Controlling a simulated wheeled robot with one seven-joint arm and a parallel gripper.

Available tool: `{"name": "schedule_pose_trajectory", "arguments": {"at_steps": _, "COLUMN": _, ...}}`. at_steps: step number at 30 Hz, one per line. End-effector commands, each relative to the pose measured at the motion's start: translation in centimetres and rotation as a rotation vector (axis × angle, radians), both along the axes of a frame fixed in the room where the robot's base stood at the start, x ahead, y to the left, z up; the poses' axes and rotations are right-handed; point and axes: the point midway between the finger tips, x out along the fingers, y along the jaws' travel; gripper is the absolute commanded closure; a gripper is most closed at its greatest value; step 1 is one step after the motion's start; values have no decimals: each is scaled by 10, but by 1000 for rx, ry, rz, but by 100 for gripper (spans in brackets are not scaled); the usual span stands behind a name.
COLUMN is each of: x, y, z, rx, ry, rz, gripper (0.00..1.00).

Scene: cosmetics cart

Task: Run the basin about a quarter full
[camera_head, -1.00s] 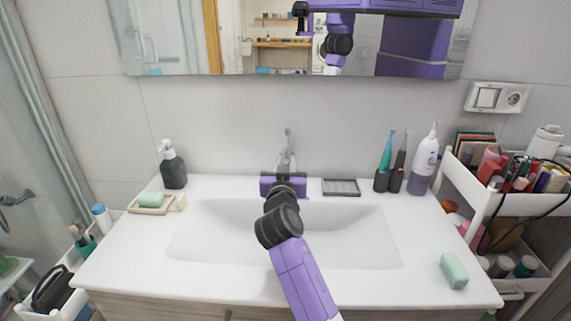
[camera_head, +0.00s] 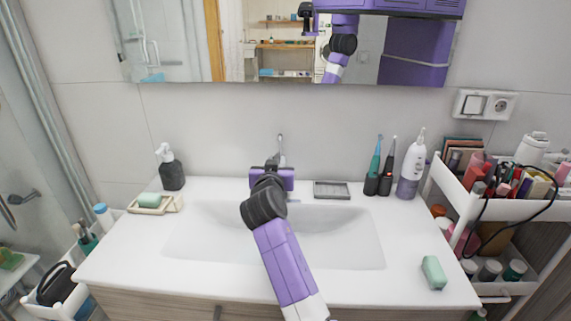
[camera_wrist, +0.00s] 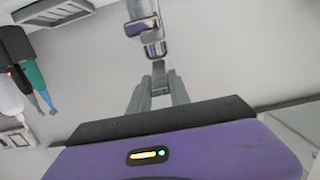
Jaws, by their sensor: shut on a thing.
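The white basin (camera_head: 350,235) is set into the counter in the head view, with my arm crossing in front of it. The faucet (camera_head: 281,146) stands at its back edge, and only its upper part shows above my gripper. My gripper (camera_head: 272,164) is at the faucet. In the wrist view, my gripper (camera_wrist: 160,92) has its two grey fingers closed on the faucet's lever (camera_wrist: 158,68). The chrome faucet body (camera_wrist: 155,48) lies just beyond. The spout outlet and drain are hidden, and I cannot make out any stream or water level in the basin.
A dark soap dispenser (camera_head: 172,172) and a soap dish (camera_head: 150,208) stand at left. A grey dish (camera_head: 332,190), toothbrushes (camera_head: 380,172) and a white-purple bottle (camera_head: 412,168) stand right of the faucet. A green soap bar (camera_head: 433,272) lies front right, near a loaded cart (camera_head: 500,208).

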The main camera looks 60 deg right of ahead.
Motion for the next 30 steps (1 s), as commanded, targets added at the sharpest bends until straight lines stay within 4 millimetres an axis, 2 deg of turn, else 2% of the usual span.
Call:
{"name": "schedule_pose_trajectory", "arguments": {"at_steps": 1, "x": 1, "y": -1, "z": 8, "rx": 16, "ry": 8, "rz": -3, "gripper": 100}}
{"name": "schedule_pose_trajectory", "arguments": {"at_steps": 12, "x": 4, "y": -6, "z": 23, "rx": 142, "ry": 84, "rz": -4, "gripper": 100}}
{"name": "schedule_pose_trajectory", "arguments": {"at_steps": 29, "x": 5, "y": -8, "z": 21, "rx": 197, "ry": 117, "rz": -2, "gripper": 100}}
{"name": "schedule_pose_trajectory", "arguments": {"at_steps": 30, "x": 5, "y": -8, "z": 21, "rx": 196, "ry": 116, "rz": -2, "gripper": 71}}
